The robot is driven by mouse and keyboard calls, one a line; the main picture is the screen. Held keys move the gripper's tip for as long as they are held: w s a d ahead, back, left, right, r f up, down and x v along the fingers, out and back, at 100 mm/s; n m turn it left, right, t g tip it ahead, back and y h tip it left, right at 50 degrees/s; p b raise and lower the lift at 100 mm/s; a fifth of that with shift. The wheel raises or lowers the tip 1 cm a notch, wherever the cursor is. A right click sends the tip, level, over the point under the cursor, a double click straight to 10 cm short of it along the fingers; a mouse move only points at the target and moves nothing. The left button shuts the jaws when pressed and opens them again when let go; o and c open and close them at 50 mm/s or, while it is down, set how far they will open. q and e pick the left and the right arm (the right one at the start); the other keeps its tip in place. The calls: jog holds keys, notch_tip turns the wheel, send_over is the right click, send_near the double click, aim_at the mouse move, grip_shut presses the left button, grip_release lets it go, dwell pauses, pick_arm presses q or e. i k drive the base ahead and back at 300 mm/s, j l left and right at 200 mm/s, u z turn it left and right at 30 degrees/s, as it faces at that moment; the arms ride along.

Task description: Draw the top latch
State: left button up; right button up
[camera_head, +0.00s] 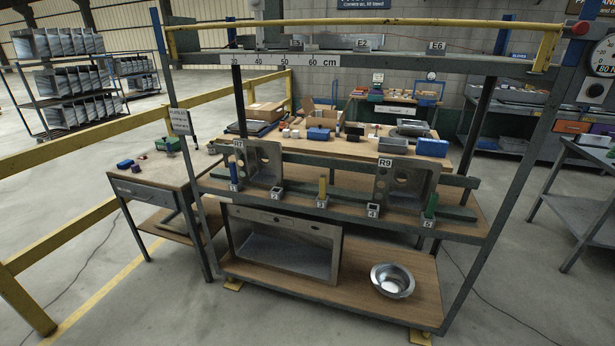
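No part is plainly recognisable as the top latch. A rack (470,236) stands in front of me, with a top shelf, a middle shelf and a wooden lower shelf. Its middle shelf bears a row of small numbered sockets. A blue upright piece (233,172), a yellow one (322,187) and a green one (431,206) stand at this row. Two grey metal plates with round holes stand behind: the left plate (264,165) and the right plate (403,183), tagged R9. Neither of my grippers is in view.
A grey open box (285,250) and a metal bowl (392,281) sit on the lower shelf. A side table (150,185) with small blocks stands left. A cluttered workbench (360,147) stands behind. Yellow rails (80,143) run along the left.

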aim_at(580, 28)
jog(key=z, duration=1.3)
